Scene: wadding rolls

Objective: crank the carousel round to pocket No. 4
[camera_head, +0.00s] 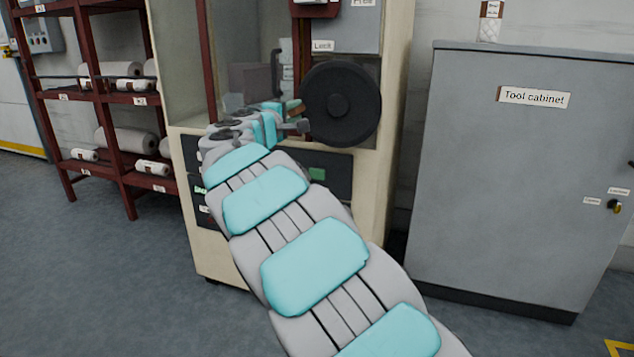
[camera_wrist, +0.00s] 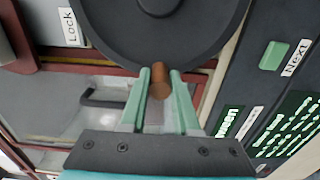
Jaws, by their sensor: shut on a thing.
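The black round crank wheel (camera_head: 341,104) is on the front of the cream machine, right of its window. It also fills the top of the wrist view (camera_wrist: 200,40). Its brown handle (camera_wrist: 160,80) sticks out at the wheel's lower edge in the wrist view. My gripper (camera_wrist: 159,76) is shut on this handle, a green finger on either side. In the head view my gripper (camera_head: 292,118) is at the wheel's left edge, partly hidden by my arm. A lit green display (camera_wrist: 228,121) is partly in the wrist view; I cannot read a pocket number. I cannot make out the carousel pockets.
A black door handle (camera_head: 276,70) and a "Lock" label (camera_head: 323,46) are beside the wheel. A green button (camera_wrist: 273,55) labelled "Next" is on the dark panel. A grey tool cabinet (camera_head: 500,180) stands right, a red rack (camera_head: 118,100) with white rolls left. Floor between is clear.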

